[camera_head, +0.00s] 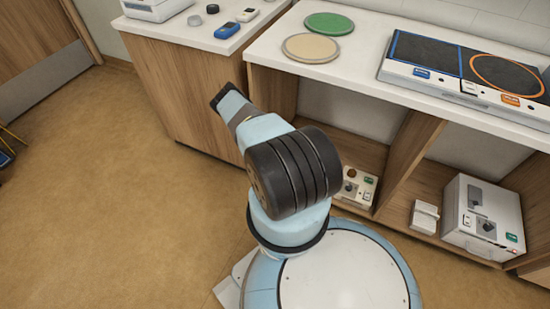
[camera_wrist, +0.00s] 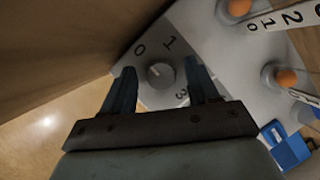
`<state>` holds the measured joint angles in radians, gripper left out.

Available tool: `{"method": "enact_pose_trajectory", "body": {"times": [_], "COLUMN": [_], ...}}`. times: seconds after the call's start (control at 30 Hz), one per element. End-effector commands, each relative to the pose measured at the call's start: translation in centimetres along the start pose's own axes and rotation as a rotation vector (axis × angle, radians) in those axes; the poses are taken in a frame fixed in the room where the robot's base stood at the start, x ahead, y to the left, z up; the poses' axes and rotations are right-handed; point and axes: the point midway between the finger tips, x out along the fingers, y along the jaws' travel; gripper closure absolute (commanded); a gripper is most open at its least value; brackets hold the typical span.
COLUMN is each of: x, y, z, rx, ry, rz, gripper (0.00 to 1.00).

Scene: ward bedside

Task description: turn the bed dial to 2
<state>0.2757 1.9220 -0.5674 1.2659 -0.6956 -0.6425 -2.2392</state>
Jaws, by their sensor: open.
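A small round grey dial (camera_wrist: 161,76) sits on a light grey panel (camera_wrist: 208,38) in the wrist view. The numerals 0, 1 and 3 show around it; the spot between 1 and 3 is covered by my right finger. My gripper (camera_wrist: 160,66) is open, with one dark finger on each side of the dial and gaps between them and the knob. I cannot make out where the dial points. In the head view my gripper is hidden, and I cannot tell which low-shelf unit holds this dial.
Orange-tipped controls (camera_wrist: 287,77) with number strips and a blue object (camera_wrist: 287,146) lie right in the wrist view. In the head view, a small control box (camera_head: 367,190) and a larger white box (camera_head: 483,213) sit under the counter (camera_head: 360,80). Open floor (camera_head: 110,200) lies left.

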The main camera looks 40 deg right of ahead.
Motion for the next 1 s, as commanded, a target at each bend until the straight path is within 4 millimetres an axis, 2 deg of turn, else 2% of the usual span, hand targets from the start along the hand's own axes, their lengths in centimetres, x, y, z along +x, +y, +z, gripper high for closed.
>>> {"method": "enact_pose_trajectory", "body": {"times": [0.17,0.73,0.77,1.0], "x": [-0.01,-0.03,0.02,-0.08], "y": [-0.01,-0.07,-0.80,-0.41], "z": [-0.02,-0.04,-0.05,-0.10], "rx": [0.000,0.001,0.004,0.029], "ry": [0.000,0.000,0.000,0.001], "rz": [0.000,0.000,-0.002,-0.012], "gripper": [0.41,0.94,0.95,0.95]}}
